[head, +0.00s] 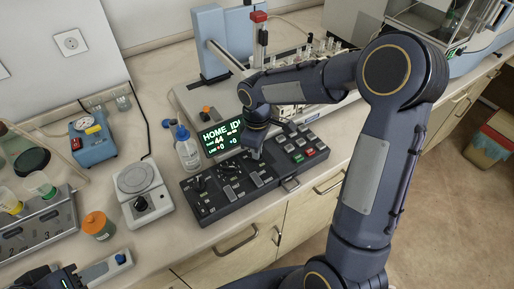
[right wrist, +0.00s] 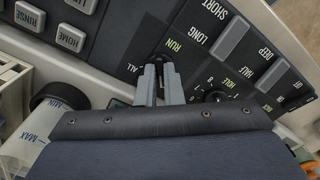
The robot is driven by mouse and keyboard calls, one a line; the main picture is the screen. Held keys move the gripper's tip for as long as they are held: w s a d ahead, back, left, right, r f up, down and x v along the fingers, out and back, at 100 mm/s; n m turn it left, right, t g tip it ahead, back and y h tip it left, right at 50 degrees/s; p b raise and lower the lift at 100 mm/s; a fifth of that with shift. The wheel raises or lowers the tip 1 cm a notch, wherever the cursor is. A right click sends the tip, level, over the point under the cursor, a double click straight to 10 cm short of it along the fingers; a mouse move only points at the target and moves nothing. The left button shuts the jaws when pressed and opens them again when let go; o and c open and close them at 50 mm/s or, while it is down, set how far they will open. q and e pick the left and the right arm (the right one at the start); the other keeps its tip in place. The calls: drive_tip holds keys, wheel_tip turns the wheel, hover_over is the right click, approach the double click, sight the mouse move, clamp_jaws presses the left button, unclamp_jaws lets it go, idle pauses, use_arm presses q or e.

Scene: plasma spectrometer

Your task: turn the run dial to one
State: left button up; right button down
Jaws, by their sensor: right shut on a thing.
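The dark control panel (head: 236,200) lies on the bench with knobs, keys and a lit green screen (head: 221,137) reading HOME. My right gripper (head: 256,150) reaches down onto the panel. In the right wrist view its two grey fingers (right wrist: 160,84) are shut on the run dial (right wrist: 163,60), a small black knob. The word RUN is beside the dial and ALL lies to its left; its pointer and other marks are mostly hidden by the fingers. My left gripper (head: 52,279) is partly visible at the bottom left edge; its fingers are not clear.
Other dials and keys, such as SHORT and LONG (right wrist: 230,35), sit close to the fingers. A clear bottle (head: 187,154) stands at the panel's left. A white hotplate-like device (head: 140,190) and a rack (head: 40,232) are further left.

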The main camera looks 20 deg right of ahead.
drive_tip(key=shift+n, duration=1.1)
drive_tip(key=c, duration=1.6)
unclamp_jaws()
drive_tip(key=shift+o, duration=0.2)
wheel_tip(320, 180, up, 7)
drive_tip(key=shift+f, duration=0.1)
drive_tip(key=shift+r, duration=0.5)
drive_tip(key=shift+r, duration=0.1)
